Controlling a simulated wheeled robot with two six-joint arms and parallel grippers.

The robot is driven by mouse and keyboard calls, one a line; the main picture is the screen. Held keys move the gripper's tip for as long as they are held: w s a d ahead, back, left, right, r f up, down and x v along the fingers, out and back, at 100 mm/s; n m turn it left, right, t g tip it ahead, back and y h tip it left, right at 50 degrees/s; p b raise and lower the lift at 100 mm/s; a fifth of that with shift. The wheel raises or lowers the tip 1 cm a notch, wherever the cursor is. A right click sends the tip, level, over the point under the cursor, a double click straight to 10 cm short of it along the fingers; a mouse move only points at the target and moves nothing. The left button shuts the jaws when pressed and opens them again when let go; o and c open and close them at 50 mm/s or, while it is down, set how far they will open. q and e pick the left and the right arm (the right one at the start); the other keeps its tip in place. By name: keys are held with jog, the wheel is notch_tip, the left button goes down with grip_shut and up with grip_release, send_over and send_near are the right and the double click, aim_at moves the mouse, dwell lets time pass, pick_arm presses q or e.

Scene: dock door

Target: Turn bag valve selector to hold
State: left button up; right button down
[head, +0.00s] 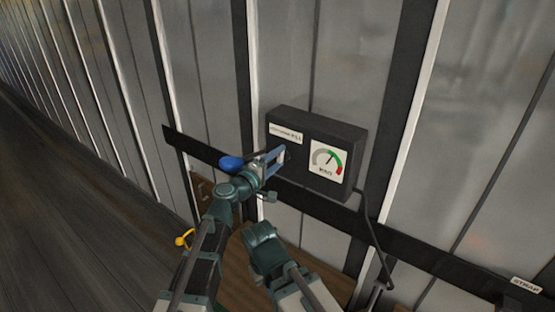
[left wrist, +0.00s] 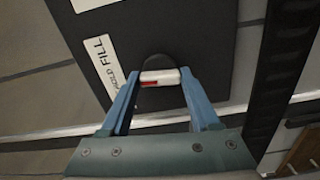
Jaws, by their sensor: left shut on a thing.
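The dark valve box (head: 353,134) is mounted on the wall in the head view. Its white label (head: 286,133) shows in the left wrist view (left wrist: 102,68), with the words HOLD and FILL. My left gripper (head: 281,157) is at the box's front, below the label. In the left wrist view its blue fingers (left wrist: 160,88) are shut on the selector (left wrist: 161,77), a small white piece with a red mark on a dark round base. Which word the selector points to I cannot tell. My right gripper is not in view.
A gauge (head: 327,161) with green and red bands is on the box's front. A black cable (head: 374,235) hangs from the box's right side. A dark rail runs along the wall behind. A STRAP label (head: 526,285) is at the lower right. The floor at left is clear.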

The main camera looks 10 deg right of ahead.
pick_arm(q)
jog(key=shift+n, duration=0.6)
jog(key=o, duration=1.4)
jog(key=shift+c, duration=0.2)
jog(key=v, duration=1.4)
jog(key=shift+w, duration=0.1)
